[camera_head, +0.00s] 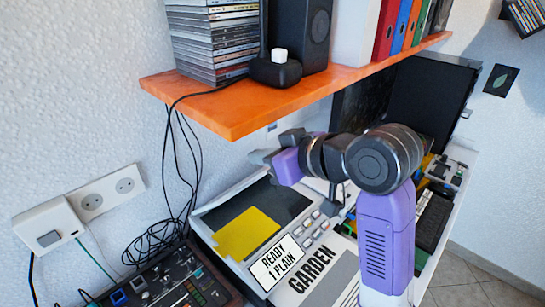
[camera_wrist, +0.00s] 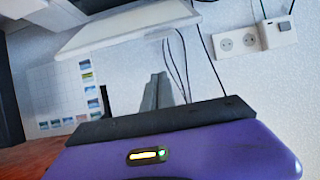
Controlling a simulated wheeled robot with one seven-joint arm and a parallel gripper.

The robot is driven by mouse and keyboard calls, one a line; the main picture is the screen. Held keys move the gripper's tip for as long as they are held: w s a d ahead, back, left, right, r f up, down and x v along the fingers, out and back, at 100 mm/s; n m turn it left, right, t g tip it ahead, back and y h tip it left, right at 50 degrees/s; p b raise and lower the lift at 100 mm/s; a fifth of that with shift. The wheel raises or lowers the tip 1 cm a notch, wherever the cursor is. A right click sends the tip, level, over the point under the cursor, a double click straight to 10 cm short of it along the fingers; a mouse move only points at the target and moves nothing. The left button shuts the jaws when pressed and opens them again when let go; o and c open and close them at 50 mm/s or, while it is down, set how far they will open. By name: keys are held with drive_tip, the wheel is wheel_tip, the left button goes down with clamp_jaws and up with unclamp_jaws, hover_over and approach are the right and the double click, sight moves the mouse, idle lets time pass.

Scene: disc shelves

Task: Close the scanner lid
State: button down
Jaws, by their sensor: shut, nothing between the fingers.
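The scanner, a white machine (camera_head: 237,268), stands below the orange shelf in the head view. Its dark bed shows with a yellow sheet (camera_head: 247,234) on it, beside buttons and a "READY 1 PLAIN" label. I cannot make out a raised lid in the head view. My gripper (camera_head: 259,157) is above the bed's far edge, just below the shelf, pointing left. In the wrist view its grey fingers (camera_wrist: 157,92) are together and empty. A pale flat panel (camera_wrist: 125,32) lies beyond them; whether it is the lid I cannot tell.
The orange shelf (camera_head: 235,118) overhangs the scanner, with CDs (camera_head: 215,40), a speaker (camera_head: 299,35) and binders on it. Black cables (camera_head: 165,232) hang at the left, above a mixer (camera_head: 170,285). Wall sockets (camera_head: 110,190) are further left. A dark monitor (camera_head: 430,95) stands behind my arm.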

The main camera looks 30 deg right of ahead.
drive_tip(key=x, duration=0.5)
drive_tip(key=shift+w+a+f, duration=0.15)
drive_tip(key=shift+s+d+f, duration=0.2)
drive_tip(key=shift+s+f, duration=0.3)
drive_tip(key=shift+f, duration=0.05)
drive_tip(key=shift+s+d+f, duration=0.15)
drive_tip(key=shift+s+f, duration=0.35)
drive_tip(key=shift+s+d+f, duration=0.1)
drive_tip(key=shift+s+f, duration=0.2)
drive_tip(key=shift+f, duration=0.05)
drive_tip(key=shift+f, duration=0.1)
